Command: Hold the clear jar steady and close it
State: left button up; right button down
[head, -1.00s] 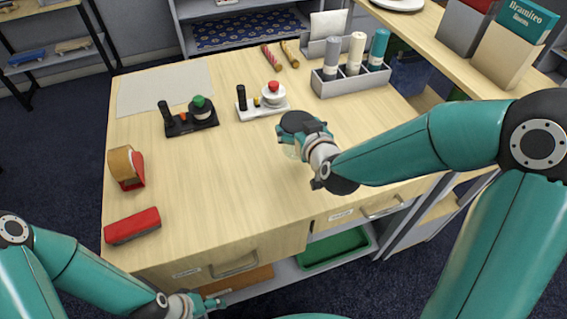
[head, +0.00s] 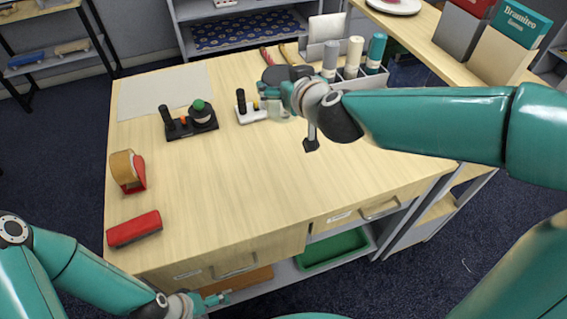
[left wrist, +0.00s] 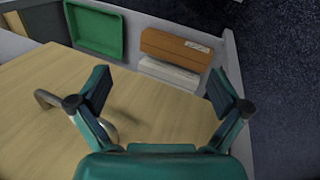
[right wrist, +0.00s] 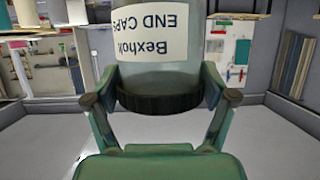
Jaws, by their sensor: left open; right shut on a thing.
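The clear jar (head: 283,106) is in my right gripper (head: 287,97), above the back middle of the table. Its dark round lid (head: 284,74) is at the top end; I cannot tell if it is tight. In the right wrist view the jar (right wrist: 160,76) shows upside down, with a white "Bexhok END CAPS" label and the dark lid (right wrist: 160,98) below. My right gripper's fingers (right wrist: 160,90) press on its sides near the lid. My left gripper (head: 212,301) is low at the table's front edge. It is open and empty in the left wrist view (left wrist: 160,92).
A black stand with a green knob (head: 200,112) and a partly hidden white stand (head: 247,112) are left of the jar. A tape dispenser (head: 128,171) and red box (head: 134,229) lie at the left. A tube rack (head: 365,82) stands behind. The table's front middle is clear.

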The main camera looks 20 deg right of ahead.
notch_tip(320, 180, down, 16)
jog(key=b, duration=0.8)
jog(key=shift+r, duration=0.2)
jog(key=shift+f+b, duration=0.65)
jog(key=shift+f, duration=1.45)
jog(key=shift+f, duration=0.1)
grip_release()
